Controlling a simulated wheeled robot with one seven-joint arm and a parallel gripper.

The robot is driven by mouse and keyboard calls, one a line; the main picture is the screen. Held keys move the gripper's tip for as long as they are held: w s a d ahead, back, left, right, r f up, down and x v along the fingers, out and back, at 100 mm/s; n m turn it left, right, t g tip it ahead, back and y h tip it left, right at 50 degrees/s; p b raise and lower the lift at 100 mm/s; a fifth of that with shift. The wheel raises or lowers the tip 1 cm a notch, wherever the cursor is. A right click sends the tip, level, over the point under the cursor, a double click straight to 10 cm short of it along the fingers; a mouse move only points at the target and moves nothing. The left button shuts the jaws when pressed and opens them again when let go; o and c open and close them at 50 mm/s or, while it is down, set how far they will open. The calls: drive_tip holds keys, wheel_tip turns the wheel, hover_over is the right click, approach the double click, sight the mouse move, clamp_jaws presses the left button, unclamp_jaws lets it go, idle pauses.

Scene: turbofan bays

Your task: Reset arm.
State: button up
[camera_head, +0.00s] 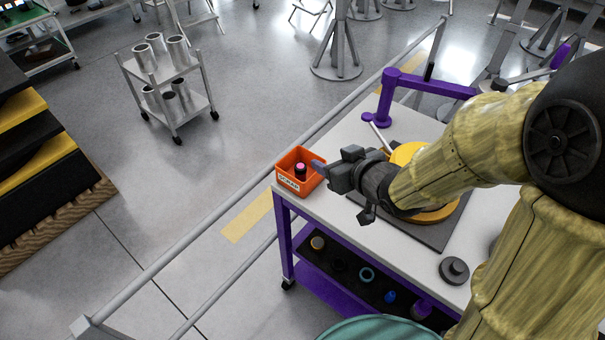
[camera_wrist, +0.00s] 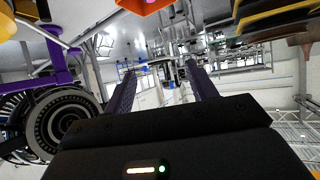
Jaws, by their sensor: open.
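My arm, in a yellowish cover, reaches in from the right in the head view. My gripper (camera_head: 343,190) is above the near left part of the workbench (camera_head: 291,193), just right of the orange bin (camera_head: 313,181). In the wrist view my gripper (camera_wrist: 158,85) shows two dark purple fingers spread wide apart with nothing between them. That view looks out level across the hall, and the bin's orange edge (camera_wrist: 157,4) shows at its top. My wrist hides part of the bench top.
A pink-topped dark item (camera_head: 300,170) stands in the bin. A yellow round part (camera_head: 408,152) lies on a dark plate behind my forearm. A purple jib (camera_head: 386,105) stands at the bench's back.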

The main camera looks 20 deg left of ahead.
drive_tip(key=s+d+f+m+g+h, duration=0.1)
drive_tip(key=d+f+m+h, duration=0.2)
drive_tip(key=d, duration=0.5)
drive_tip(key=d+f+m+g+h, duration=0.15)
drive_tip(key=d+h, duration=0.25)
drive_tip(key=d, duration=0.4)
drive_tip(key=s+d+f+m+g+h, duration=0.1)
drive_tip(key=s+d+m+g, duration=0.2)
drive_tip(key=s+d, duration=0.3)
drive_tip(key=shift+s+d+f+m+h, duration=0.35)
drive_tip(key=shift+s+m, duration=0.4)
drive_tip(key=shift+s, duration=0.45)
drive_tip(key=shift+r+g, duration=0.1)
drive_tip(key=shift+g, duration=0.15)
